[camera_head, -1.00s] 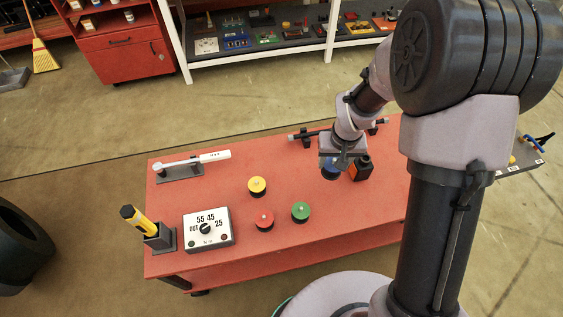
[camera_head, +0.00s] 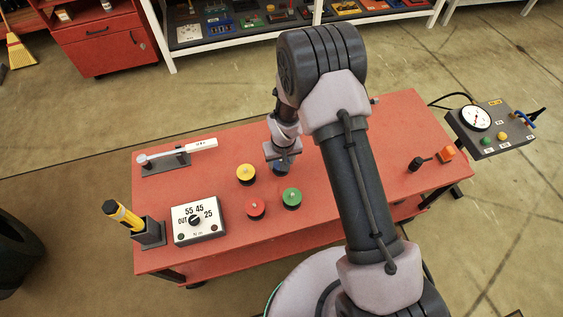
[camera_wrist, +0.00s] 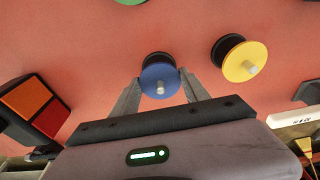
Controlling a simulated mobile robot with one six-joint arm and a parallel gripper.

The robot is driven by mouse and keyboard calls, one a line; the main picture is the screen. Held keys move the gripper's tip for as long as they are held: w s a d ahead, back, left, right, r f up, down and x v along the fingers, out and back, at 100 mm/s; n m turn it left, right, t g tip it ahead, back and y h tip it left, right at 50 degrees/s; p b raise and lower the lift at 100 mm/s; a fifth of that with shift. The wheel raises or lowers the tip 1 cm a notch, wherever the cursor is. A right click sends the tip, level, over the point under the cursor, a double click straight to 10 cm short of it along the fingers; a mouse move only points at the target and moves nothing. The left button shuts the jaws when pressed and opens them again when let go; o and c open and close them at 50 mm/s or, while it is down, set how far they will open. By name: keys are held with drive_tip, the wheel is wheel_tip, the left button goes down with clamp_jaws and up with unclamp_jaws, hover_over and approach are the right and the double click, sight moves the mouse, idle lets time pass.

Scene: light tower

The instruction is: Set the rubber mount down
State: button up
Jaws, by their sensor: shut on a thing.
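The blue-topped rubber mount (camera_wrist: 160,82) has a black base and a pale stud, and sits between the two fingers of my gripper (camera_wrist: 161,77). In the head view my gripper (camera_head: 282,160) is over the red table (camera_head: 225,235), and only a small part of the blue mount (camera_head: 280,169) shows below it. The gripper is shut on it. I cannot tell whether its base touches the table. A yellow mount (camera_head: 246,174) stands to its left, a green mount (camera_head: 292,197) in front, and a red mount (camera_head: 256,209) front left.
A dial box (camera_head: 196,218), a pen holder (camera_head: 149,233) and a torque wrench (camera_head: 178,158) occupy the table's left. A gauge box (camera_head: 490,129) stands beyond the right end. Bare table lies around the mounts.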

drive_tip(key=o, duration=1.6)
drive_tip(key=s+d+r+m+t+p, duration=0.1)
drive_tip(key=s+d+r+m+p, duration=0.15)
drive_tip(key=r, duration=1.35)
drive_tip(key=s+d+r+m+p, duration=0.1)
drive_tip(key=s+d+r+p, duration=0.25)
drive_tip(key=r, duration=1.35)
drive_tip(key=s+d+r+m+t, duration=0.1)
drive_tip(key=s+d+r+m, duration=0.1)
drive_tip(key=s+r, duration=0.4)
drive_tip(key=s+d+r+m+t+y, duration=0.1)
drive_tip(key=s+d+r+m+t, duration=0.1)
drive_tip(key=s+r, duration=0.4)
drive_tip(key=s+b, duration=0.1)
drive_tip(key=s, duration=0.4)
drive_tip(key=shift+s+r+y, duration=0.2)
drive_tip(key=shift+r+y, duration=0.1)
